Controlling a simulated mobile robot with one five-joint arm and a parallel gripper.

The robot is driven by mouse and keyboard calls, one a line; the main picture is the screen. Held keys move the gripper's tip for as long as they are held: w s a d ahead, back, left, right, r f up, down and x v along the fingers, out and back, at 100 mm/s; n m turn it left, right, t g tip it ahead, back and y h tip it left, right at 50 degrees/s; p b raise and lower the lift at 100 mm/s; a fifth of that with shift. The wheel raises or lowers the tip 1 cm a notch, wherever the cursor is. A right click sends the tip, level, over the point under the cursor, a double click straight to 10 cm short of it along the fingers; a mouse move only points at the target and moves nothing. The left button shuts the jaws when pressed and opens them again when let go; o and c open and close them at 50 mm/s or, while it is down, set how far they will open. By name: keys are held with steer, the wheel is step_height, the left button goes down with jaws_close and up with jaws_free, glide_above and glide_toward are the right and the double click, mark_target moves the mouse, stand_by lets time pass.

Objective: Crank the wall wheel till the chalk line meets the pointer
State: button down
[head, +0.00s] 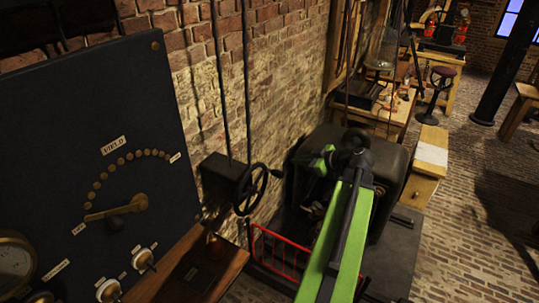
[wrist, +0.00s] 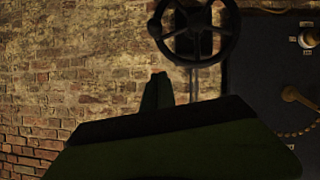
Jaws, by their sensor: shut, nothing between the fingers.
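The dark spoked wall wheel (head: 251,190) sits on a dark box on the brick wall, with a small crank handle at its right side. It also shows at the top of the wrist view (wrist: 194,31). My gripper (head: 303,160) is to the right of the wheel in the head view, apart from it. In the wrist view my gripper (wrist: 158,76) is shut and empty, with its fingertips below and left of the wheel rim. I cannot make out the chalk line or the pointer on the wheel in either view.
A dark panel (head: 95,100) with a brass lever (head: 115,210) and a row of studs stands left of the wheel. A wooden shelf (head: 190,265) lies below it. A red rail (head: 278,255) and a large dark machine (head: 390,165) are to the right.

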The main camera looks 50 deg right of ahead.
steer(key=b, duration=0.5)
glide_above(280, 174)
steer(key=f, duration=0.4)
steer(key=shift+w+a+f, duration=0.15)
steer(key=shift+a+f, duration=0.2)
steer(key=shift+f, duration=0.05)
steer(key=f+b, duration=0.2)
steer(key=shift+w+d+f+b, duration=0.2)
steer(key=shift+f+b, duration=0.1)
steer(key=shift+f, duration=0.1)
steer(key=shift+s+d+f+b, duration=0.2)
steer(key=shift+s+f+b, duration=0.1)
steer(key=shift+f+b, duration=0.15)
